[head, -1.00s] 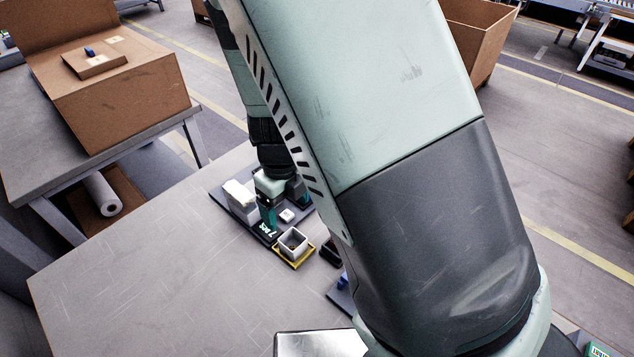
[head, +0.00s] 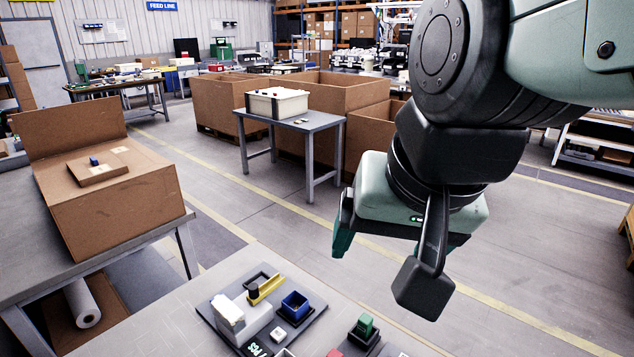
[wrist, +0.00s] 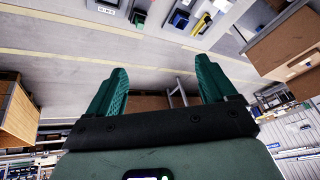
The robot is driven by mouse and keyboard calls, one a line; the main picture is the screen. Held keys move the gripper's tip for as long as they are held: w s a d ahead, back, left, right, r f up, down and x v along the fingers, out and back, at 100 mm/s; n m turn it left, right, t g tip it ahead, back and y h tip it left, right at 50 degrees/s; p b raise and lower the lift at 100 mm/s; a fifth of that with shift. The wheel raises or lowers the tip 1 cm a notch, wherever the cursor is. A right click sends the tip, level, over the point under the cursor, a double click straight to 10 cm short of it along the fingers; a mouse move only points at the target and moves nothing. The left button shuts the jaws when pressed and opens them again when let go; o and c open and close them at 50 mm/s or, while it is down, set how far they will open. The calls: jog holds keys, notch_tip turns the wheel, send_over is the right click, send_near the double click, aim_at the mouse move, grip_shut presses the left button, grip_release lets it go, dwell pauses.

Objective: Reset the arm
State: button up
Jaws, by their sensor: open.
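My gripper (head: 385,262) is raised high at the right of the head view, above the floor beyond the work table. Its jaws are spread apart with nothing between them. In the wrist view both green fingers of my gripper (wrist: 160,90) show wide apart and empty, with floor and distant furniture behind them. My arm comes in from the upper right of the head view. The gripper touches nothing.
The work table (head: 190,322) holds a dark tray (head: 312,318) with a white block (head: 228,312), a blue bin (head: 295,305) and a yellow piece (head: 267,289). A green part (head: 365,325) stands nearby. A cardboard box (head: 118,205) sits on the left bench. Air around the gripper is clear.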

jog(key=shift+s+d+r+n+t+h, duration=0.2)
jog(key=shift+s+d+r+n, duration=0.15)
jog(key=shift+s+n, duration=0.3)
jog(key=shift+s+d+r+n+t+h, duration=0.1)
jog(key=shift+s+d+r+n+h, duration=0.1)
jog(key=shift+s+d+n, duration=0.3)
jog(key=shift+s+a, duration=0.1)
jog(key=shift+s, duration=0.05)
